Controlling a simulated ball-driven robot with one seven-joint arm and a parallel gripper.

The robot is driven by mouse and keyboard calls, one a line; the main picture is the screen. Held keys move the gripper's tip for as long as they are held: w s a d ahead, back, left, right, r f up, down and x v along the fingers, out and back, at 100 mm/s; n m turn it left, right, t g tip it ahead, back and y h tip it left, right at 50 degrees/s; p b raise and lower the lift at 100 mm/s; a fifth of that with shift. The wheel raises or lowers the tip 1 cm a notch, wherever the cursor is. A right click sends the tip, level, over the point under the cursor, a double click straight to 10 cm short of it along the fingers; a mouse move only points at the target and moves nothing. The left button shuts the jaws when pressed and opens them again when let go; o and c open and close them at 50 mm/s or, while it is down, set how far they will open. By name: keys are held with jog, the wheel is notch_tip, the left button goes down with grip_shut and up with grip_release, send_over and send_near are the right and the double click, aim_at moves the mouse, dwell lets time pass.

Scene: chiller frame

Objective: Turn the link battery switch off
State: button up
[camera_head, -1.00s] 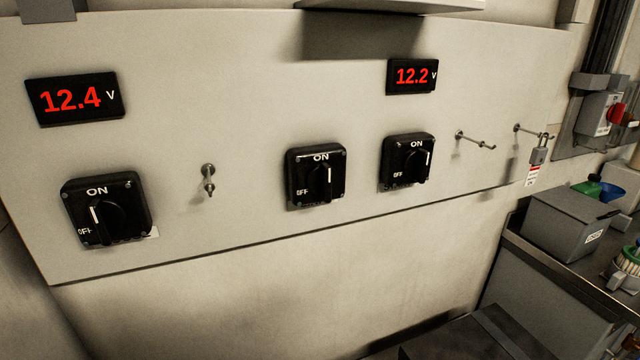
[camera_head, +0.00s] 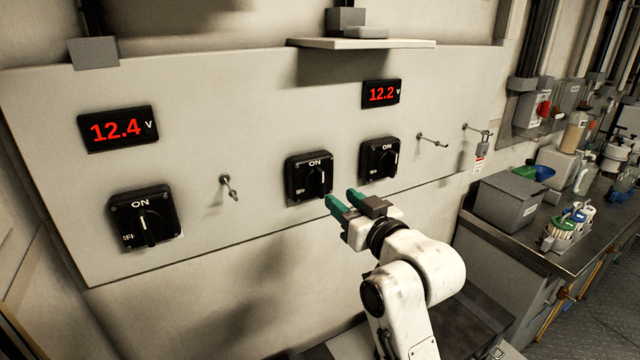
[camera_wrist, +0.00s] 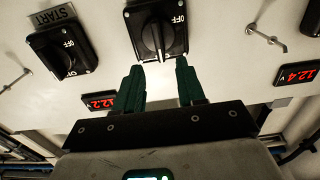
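Three black rotary switches with ON and OFF marks are on the pale wall panel (camera_head: 260,130). The middle switch (camera_head: 297,187) has its knob upright, with a white line pointing toward ON; I take it as the link battery switch, but I can read no name on it. My gripper (camera_head: 341,197) is open and empty, just in front of and below this switch in the head view. In the wrist view, turned upside down, the middle switch (camera_wrist: 157,30) is just beyond the two green fingers (camera_wrist: 160,68). The fingertips appear apart from the knob.
The left switch (camera_head: 127,218) sits under a 12.4 V display (camera_head: 118,129), the right switch (camera_head: 367,165) under a 12.2 V display (camera_head: 381,94). Metal pegs (camera_head: 229,189) stick out of the panel. A bench with a grey box (camera_head: 510,202) is at right.

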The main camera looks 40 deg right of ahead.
aim_at(323, 183)
jog(key=p+x, duration=0.1)
jog(key=x, duration=0.6)
jog(key=shift+w+d+f, duration=0.1)
jog(key=shift+w+d, duration=0.05)
jog(key=shift+w, duration=0.15)
grip_shut()
